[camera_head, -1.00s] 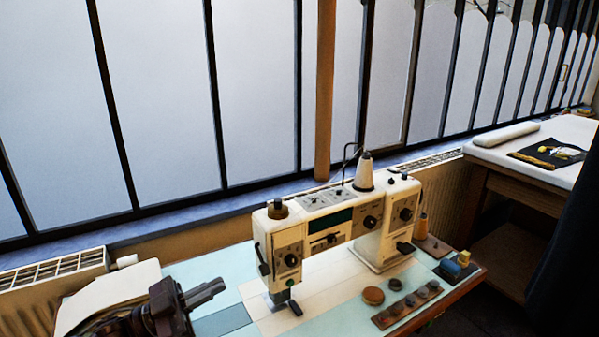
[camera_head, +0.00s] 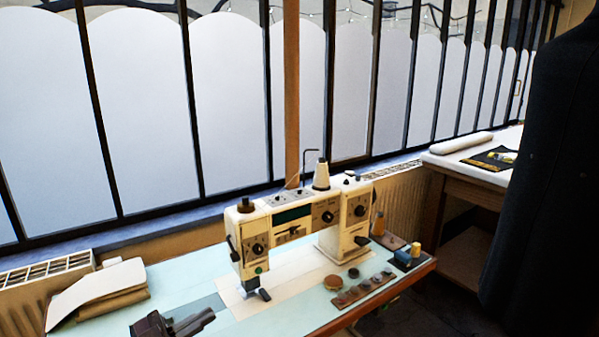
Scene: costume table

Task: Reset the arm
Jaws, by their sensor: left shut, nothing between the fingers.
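My left gripper (camera_head: 200,320) shows at the bottom left, dark, with its fingers together and empty. It points right, over the front left part of the pale blue sewing table (camera_head: 308,328). The rest of my left arm is cut off by the lower edge. A cream sewing machine (camera_head: 292,217) stands upright beyond and to the right of it, apart from the fingers. My right gripper is not in view.
Folded cloth or paper (camera_head: 100,290) lies at the table's left. A round brown piece (camera_head: 333,282), a strip with several buttons (camera_head: 362,290) and thread spools (camera_head: 414,250) are at the right. A dark garment (camera_head: 550,180) hangs at far right.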

